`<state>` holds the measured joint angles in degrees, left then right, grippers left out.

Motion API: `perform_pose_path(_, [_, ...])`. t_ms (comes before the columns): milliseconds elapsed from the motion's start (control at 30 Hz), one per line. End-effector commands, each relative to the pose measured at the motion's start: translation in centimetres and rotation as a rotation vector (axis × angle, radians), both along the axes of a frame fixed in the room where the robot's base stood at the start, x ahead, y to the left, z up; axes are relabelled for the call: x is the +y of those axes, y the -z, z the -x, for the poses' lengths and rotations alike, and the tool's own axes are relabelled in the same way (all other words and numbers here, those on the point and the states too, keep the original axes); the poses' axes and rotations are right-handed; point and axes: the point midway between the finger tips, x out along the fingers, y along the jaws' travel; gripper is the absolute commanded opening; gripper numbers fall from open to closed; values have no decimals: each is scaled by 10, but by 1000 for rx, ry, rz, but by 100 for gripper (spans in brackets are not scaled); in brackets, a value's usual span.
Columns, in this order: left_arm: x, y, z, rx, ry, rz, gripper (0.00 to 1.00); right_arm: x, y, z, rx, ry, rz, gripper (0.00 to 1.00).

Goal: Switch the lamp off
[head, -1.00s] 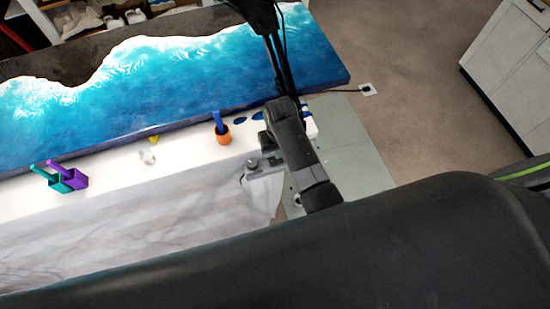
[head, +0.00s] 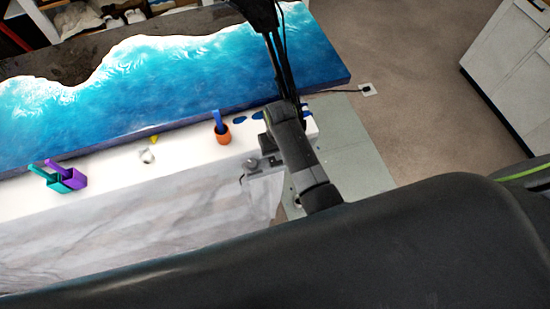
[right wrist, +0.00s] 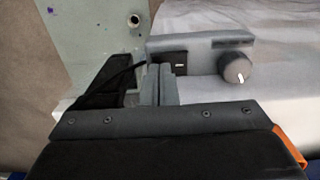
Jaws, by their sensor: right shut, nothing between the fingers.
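The lamp's black post and head (head: 262,14) stand at the top middle of the head view, its underside hidden. A grey control box (right wrist: 208,42) sits at the table's edge, with a dark rocker switch (right wrist: 172,58) and a round knob (right wrist: 238,69) with a white mark. The box also shows in the head view (head: 268,170). My right gripper (right wrist: 160,70) is shut and empty, its fingertips at the box beside the switch; I cannot tell whether they touch it. In the head view my right arm hides the fingertips. My left gripper is not in view.
The blue-and-white resin panel (head: 200,75) lies along the table (head: 110,175). A pale cloth (head: 130,240) hangs in front. Floor is open at right.

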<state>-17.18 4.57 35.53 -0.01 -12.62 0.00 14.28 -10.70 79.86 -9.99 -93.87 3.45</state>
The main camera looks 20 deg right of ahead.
Motion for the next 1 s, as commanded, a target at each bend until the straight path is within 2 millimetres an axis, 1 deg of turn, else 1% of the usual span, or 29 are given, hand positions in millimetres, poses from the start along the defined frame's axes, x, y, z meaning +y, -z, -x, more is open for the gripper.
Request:
perform_pose_path(267, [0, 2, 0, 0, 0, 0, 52, 0, 5, 0, 0, 0, 0, 0])
perform_pose_path(367, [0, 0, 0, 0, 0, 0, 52, 0, 2, 0, 0, 0, 0, 0])
perform_pose_path(667, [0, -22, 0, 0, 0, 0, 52, 0, -23, 0, -1, 0, 0, 0])
perform_pose_path(767, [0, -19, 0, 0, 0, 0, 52, 0, -27, -1, -3, 0, 0, 0])
perform_pose_path(1000, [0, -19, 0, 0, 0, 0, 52, 0, -47, -1, -3, 0, 0, 0])
